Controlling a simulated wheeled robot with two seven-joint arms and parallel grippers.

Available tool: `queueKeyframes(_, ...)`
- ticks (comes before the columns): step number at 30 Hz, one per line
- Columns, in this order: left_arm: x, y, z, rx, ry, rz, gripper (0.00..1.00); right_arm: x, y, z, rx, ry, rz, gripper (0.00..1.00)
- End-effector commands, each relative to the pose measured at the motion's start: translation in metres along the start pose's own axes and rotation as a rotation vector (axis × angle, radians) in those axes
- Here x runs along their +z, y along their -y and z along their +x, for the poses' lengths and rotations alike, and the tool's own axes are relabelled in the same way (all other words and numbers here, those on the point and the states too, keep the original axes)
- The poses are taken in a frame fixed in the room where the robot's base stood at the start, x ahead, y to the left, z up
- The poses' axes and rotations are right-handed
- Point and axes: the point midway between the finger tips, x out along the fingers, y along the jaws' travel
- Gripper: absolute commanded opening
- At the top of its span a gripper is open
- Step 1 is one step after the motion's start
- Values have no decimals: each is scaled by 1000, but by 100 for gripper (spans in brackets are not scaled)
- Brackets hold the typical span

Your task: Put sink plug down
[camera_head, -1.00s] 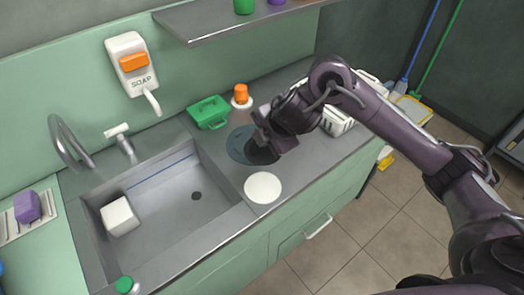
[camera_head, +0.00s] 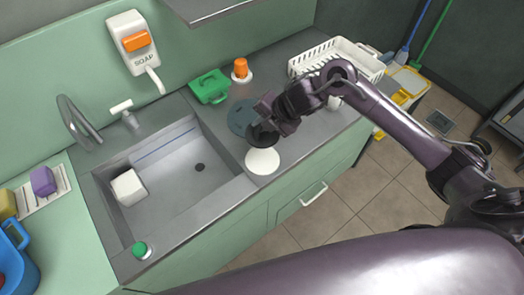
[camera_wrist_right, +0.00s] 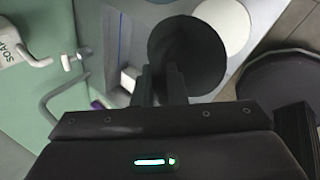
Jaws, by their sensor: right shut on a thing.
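The sink plug (camera_head: 262,136) is a round black disc. My right gripper (camera_head: 268,124) is shut on it and holds it over the grey counter, right of the sink. In the head view the plug overlaps the far edge of a white disc (camera_head: 262,162) and the near edge of a dark blue-grey disc (camera_head: 240,118). In the right wrist view the plug (camera_wrist_right: 190,52) sits at the two fingertips (camera_wrist_right: 161,82) and partly covers the white disc (camera_wrist_right: 224,22). Its height above the counter is hard to tell. My left gripper is out of view.
The sink basin (camera_head: 170,185) holds a white block (camera_head: 128,187) and a dark drain hole (camera_head: 200,167). Behind the plug are a green container (camera_head: 210,87) and an orange-topped item (camera_head: 240,70). A white rack (camera_head: 330,52) stands at the back right.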

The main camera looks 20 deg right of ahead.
Motion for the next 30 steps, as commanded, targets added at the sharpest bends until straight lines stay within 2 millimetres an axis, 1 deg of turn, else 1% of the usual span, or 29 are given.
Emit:
queueKeyframes(1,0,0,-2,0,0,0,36,-2,9,12,-5,-5,6,0)
queueKeyframes(3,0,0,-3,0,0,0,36,-1,20,27,-5,-4,6,0)
queueKeyframes(6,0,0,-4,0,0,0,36,-1,34,48,-5,-2,5,0)
queueKeyframes(9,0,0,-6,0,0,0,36,-1,44,65,-2,-1,4,0)
queueKeyframes(12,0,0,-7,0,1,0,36,0,50,75,0,-1,2,0)
queueKeyframes(17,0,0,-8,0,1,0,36,0,57,86,0,-1,3,0)
queueKeyframes(21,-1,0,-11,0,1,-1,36,-1,70,105,-1,-2,5,0)
queueKeyframes(24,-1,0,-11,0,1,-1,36,0,76,113,0,1,3,0)
queueKeyframes(30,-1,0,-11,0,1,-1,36,0,77,116,1,1,-1,0)
